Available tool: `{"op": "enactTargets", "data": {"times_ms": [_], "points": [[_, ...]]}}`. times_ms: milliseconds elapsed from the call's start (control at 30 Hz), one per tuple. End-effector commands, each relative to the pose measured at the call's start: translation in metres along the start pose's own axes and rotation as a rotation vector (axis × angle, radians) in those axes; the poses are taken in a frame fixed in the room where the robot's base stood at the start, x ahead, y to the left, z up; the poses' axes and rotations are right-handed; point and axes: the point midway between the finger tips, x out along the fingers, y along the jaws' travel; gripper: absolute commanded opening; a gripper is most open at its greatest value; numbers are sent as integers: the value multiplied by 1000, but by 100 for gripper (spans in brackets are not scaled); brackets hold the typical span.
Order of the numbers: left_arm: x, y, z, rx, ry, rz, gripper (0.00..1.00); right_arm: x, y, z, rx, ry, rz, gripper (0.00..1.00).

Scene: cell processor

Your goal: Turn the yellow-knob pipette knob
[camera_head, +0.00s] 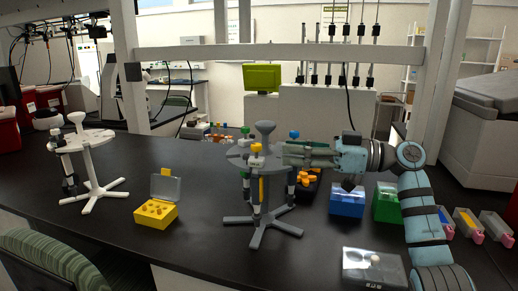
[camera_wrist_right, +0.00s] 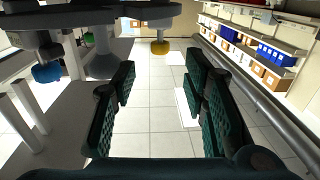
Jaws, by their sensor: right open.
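The grey pipette stand (camera_head: 262,222) stands upright on the black bench and holds several pipettes. The yellow knob (camera_head: 256,148) tops a pipette at the front of its round plate. In the right wrist view the yellow knob (camera_wrist_right: 160,47) shows ahead, between the lines of my two fingers and apart from them. A blue knob (camera_head: 294,134) and a green knob (camera_head: 245,130) belong to other pipettes. My right gripper (camera_head: 286,154) reaches in from the right at plate height, close beside the stand; its fingers (camera_wrist_right: 160,75) are open and empty. My left gripper is not in view.
A white stand (camera_head: 93,175) and an open yellow box (camera_head: 155,212) are on the left. Blue (camera_head: 347,201) and green (camera_head: 386,203) boxes stand right of the grey stand. A clear-lidded box (camera_head: 374,268) is at the front right. The bench between the yellow box and the grey stand is clear.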

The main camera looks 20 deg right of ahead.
Motion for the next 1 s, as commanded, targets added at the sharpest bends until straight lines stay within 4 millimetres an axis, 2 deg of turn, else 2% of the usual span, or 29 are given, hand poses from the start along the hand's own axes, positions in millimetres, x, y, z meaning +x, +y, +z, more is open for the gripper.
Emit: {"op": "enactTargets", "data": {"times_ms": [100, 300, 467, 700, 933, 1000], "points": [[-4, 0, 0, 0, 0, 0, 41, 35, -1, -3, 0, 3, -4, 40], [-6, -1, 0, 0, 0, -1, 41, 76, 0, -2, 1, 2, -1, 40], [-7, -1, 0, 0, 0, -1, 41, 89, 0, -1, 0, 0, 0, 40], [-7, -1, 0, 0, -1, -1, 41, 90, 0, 0, -1, 0, 0, 40], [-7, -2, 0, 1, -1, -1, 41, 90, 0, 0, 0, 0, 0, 4], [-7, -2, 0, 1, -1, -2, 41, 90, 0, 0, 0, 0, 0, 0]]}}
